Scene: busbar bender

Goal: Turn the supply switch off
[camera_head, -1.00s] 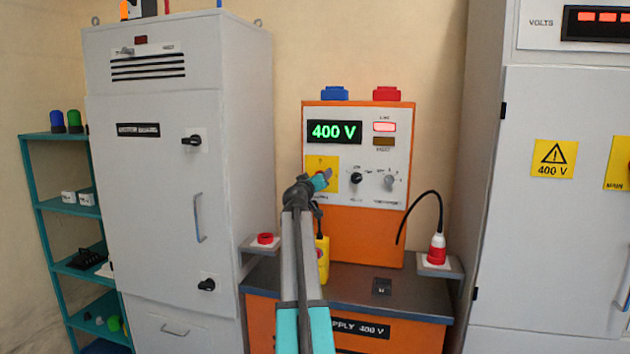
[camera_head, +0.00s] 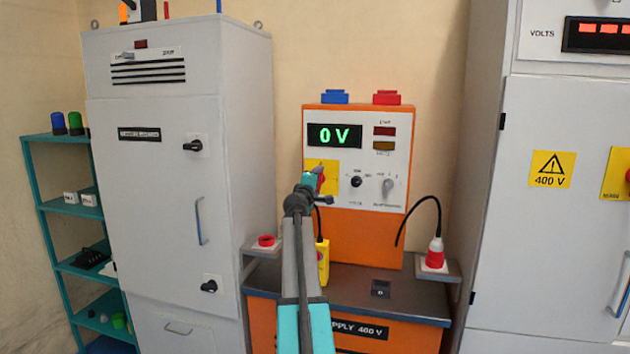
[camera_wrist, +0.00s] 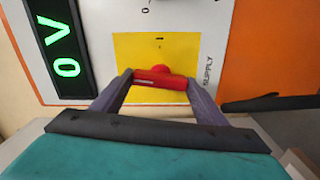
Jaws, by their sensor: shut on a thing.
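The supply switch has a red handle (camera_wrist: 160,78) on a yellow plate (camera_wrist: 128,52), marked SUPPLY in the wrist view. My gripper (camera_wrist: 158,82) is shut on the red handle, with one finger at each end of it. In the head view my gripper (camera_head: 314,180) is in front of the yellow plate (camera_head: 331,172) and hides most of the handle. The supply panel's green display (camera_head: 334,135) reads 0 V, and the red lamp (camera_head: 384,131) beside it is dark.
Two other knobs (camera_head: 356,181) (camera_head: 388,187) sit right of the switch. A yellow pendant (camera_head: 323,262) hangs below my gripper. A red plug with a black cable (camera_head: 436,252) stands on a side shelf. Grey cabinets (camera_head: 165,220) (camera_head: 540,240) flank the orange supply unit (camera_head: 365,235).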

